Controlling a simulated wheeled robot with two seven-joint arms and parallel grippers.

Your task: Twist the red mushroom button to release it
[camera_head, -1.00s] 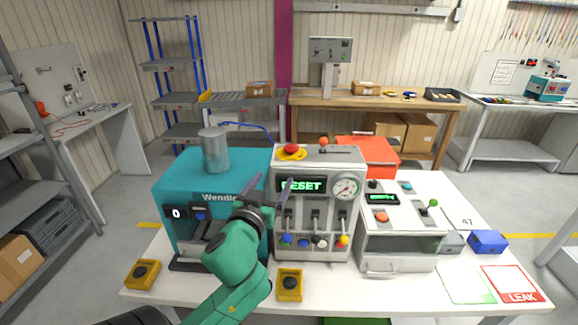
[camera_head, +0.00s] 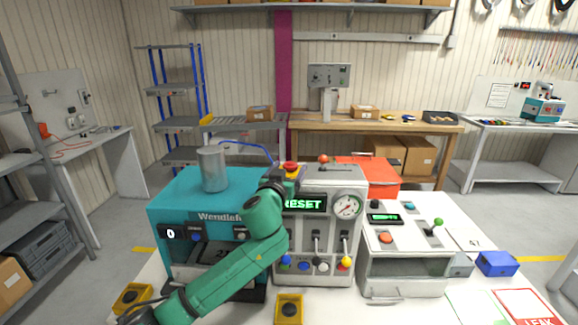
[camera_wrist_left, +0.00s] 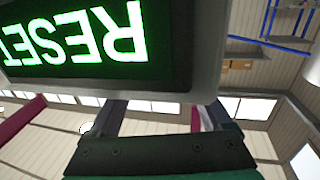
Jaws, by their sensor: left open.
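The red mushroom button (camera_head: 290,166) sits on a yellow base on top of the grey control machine (camera_head: 327,181). The green display (camera_head: 303,204) on the machine's front reads RESET. My left gripper (camera_head: 286,178) is at the machine's top left edge, right by the button, and its wrist hides part of the yellow base. In the left wrist view the fingers (camera_wrist_left: 162,116) are spread apart, and the upside-down RESET display (camera_wrist_left: 75,40) hides their tips and the button. I cannot tell whether the fingers touch the button. My right gripper is out of view.
A teal machine (camera_head: 183,207) with a grey cylinder (camera_head: 212,168) stands close on the left. An orange-knobbed lever (camera_head: 323,159) is right of the button. A pressure gauge (camera_head: 346,205) and another grey machine (camera_head: 398,259) stand to the right.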

